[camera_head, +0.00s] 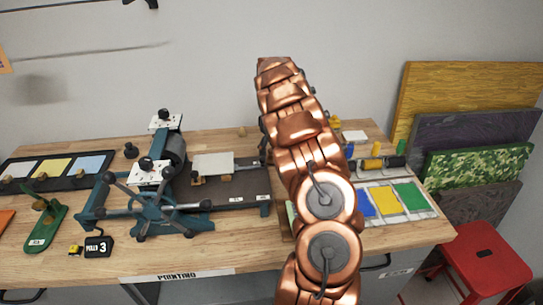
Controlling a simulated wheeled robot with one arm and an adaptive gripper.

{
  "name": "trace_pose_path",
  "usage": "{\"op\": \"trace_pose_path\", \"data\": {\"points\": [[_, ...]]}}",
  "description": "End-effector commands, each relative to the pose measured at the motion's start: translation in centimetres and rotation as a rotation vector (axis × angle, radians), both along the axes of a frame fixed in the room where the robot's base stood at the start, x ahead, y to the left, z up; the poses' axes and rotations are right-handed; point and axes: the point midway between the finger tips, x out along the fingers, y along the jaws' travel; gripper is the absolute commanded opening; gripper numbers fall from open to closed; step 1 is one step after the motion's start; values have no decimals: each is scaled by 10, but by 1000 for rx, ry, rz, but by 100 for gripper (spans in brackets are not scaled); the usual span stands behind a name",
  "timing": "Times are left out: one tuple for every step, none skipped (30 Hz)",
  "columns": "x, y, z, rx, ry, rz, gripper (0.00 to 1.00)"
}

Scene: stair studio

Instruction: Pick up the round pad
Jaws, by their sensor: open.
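I cannot make out a round pad on the workbench (240,262); part of the bench top is hidden behind my copper arm. The arm rises from the bottom edge, right of the middle, and stands in front of the bench and the wall. My gripper cannot be made out; the arm's own links cover that area. The coloured pads that show, blue (359,204), yellow (384,199) and green (410,195), look rectangular and lie in a tray right of the arm.
A teal press (145,205) with a handwheel and a dark bed stands left of the middle. A long dark tray (45,183) and a green tool (45,228) lie at the left. A red stool (483,262) and leaning boards (475,95) are at the right.

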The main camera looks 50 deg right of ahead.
Motion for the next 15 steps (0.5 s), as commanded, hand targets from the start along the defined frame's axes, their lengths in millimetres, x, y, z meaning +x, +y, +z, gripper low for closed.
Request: {"op": "trace_pose_path", "data": {"points": [[0,-2,-2,1,0,-2,92],[1,-3,-5,1,1,-1,92],[2,-3,-9,2,1,0,92],[1,-2,-14,3,3,0,92],[1,-2,-18,3,4,-1,92],[1,-2,-23,4,4,-1,92],[1,-2,-25,4,3,-1,92],[1,-2,-28,3,2,-1,92],[2,-2,-30,3,2,0,92],[2,-2,-31,2,1,0,92],[2,-2,-32,2,1,0,92],[2,-2,-33,2,1,0,92],[2,-2,-33,1,0,0,92],[2,-2,-33,1,0,0,92],[2,-2,-33,1,0,0,92]]}}
